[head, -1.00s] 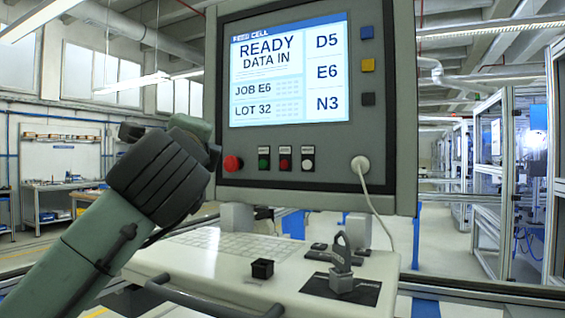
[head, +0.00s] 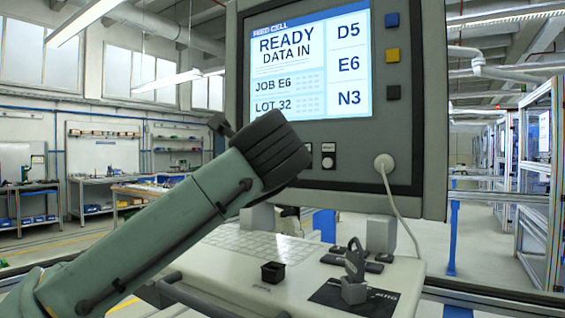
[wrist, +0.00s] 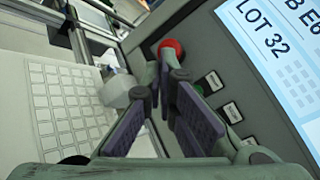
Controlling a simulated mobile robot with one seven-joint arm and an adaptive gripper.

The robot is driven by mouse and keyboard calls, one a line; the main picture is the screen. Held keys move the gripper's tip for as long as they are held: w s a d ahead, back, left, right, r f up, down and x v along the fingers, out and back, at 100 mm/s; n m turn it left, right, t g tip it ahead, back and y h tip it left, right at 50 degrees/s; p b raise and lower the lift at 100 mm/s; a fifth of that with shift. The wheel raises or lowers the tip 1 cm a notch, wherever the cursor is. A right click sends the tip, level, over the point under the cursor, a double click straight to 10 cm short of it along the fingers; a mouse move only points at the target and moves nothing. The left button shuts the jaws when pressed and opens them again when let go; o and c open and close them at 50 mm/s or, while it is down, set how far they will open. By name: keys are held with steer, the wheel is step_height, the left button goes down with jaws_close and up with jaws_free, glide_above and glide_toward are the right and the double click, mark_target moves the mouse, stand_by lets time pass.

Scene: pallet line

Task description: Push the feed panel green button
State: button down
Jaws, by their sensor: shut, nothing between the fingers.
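The feed panel (head: 425,120) is a grey upright console with a lit screen. In the head view my arm covers its red stop knob and its green and red buttons; the white button (head: 327,162) shows. In the wrist view the green button (wrist: 199,88) is partly in sight beside its label plate, close behind a finger, below the red stop knob (wrist: 170,47). My gripper (wrist: 163,76) is shut and empty, its fingers pointing toward the panel near the knob and the green button. I cannot tell whether it touches the panel. In the head view the fingers are hidden behind my wrist.
The screen (head: 312,68) reads READY DATA IN. Blue, yellow and dark square buttons (head: 392,55) line its right side. A keyboard (wrist: 60,105) lies on the shelf below. A padlock-like piece (head: 354,275) and a white cable (head: 390,200) are at the right.

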steer(key=w+d+p, duration=0.2)
steer(key=w+d, duration=0.2)
steer(key=w, duration=0.2)
steer(key=shift+w+d, duration=0.25)
steer(key=shift+d, duration=0.15)
stand_by(1.2)
steer(key=shift+w+d+p, duration=0.25)
steer(key=shift+w+p, duration=0.05)
steer(key=shift+p, duration=0.05)
steer(key=shift+w+d, duration=0.25)
steer(key=shift+w, duration=0.15)
stand_by(0.7)
steer(key=shift+s+a, duration=0.1)
steer(key=shift+s, duration=0.05)
steer(key=shift+s+a, duration=0.4)
steer(key=shift+s, duration=0.2)
